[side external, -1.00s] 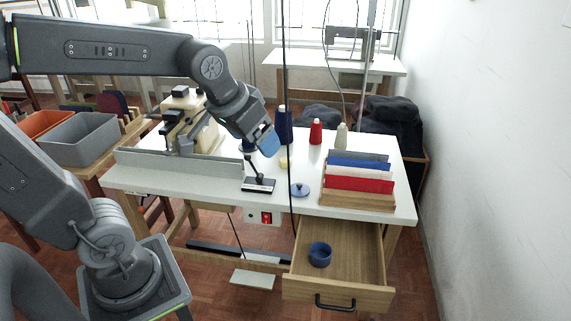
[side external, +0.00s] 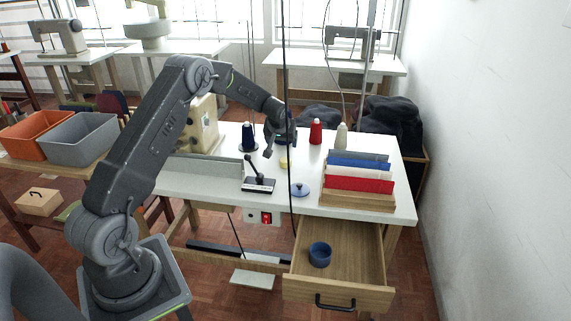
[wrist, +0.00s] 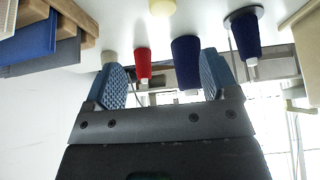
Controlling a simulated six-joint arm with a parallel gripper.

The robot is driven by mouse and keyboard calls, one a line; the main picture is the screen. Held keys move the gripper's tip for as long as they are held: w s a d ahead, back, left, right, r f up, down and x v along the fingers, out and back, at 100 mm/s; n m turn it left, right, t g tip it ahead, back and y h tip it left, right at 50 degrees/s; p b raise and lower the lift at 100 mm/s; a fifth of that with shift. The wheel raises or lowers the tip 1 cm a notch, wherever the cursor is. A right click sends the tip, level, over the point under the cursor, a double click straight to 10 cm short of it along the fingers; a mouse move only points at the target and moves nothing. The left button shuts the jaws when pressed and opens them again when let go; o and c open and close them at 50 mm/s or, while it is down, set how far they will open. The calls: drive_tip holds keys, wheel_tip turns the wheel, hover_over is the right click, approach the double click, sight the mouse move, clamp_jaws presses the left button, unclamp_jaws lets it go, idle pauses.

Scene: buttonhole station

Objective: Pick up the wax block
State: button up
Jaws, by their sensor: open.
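The wax block is a small pale yellow round piece (side external: 284,162) on the white table, in front of the thread cones. In the wrist view the wax block (wrist: 162,7) shows at the top edge, partly cut off. My gripper (side external: 280,148) is close to it in the side view, just above and behind it in the picture. In the wrist view my gripper (wrist: 162,65) has its blue pads wide apart with nothing held between them. The gap from fingertips to wax block is hard to judge.
Navy (side external: 247,137), red (side external: 316,132) and cream (side external: 341,136) cones stand nearby. A lever device (side external: 259,184) and blue lid (side external: 300,189) are nearer the front. A fabric rack (side external: 357,200) stands right. The open drawer (side external: 350,268) holds a blue cup (side external: 319,255).

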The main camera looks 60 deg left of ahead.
approach(286, 160)
drive_tip(key=x, duration=0.3)
drive_tip(key=shift+s+f, duration=0.15)
drive_tip(key=shift+s, duration=0.15)
drive_tip(key=shift+x, duration=3.2)
drive_tip(key=shift+w, duration=0.15)
drive_tip(key=shift+c, duration=0.2)
drive_tip(key=c, duration=1)
drive_tip(key=shift+o, duration=0.2)
drive_tip(key=shift+r, duration=0.25)
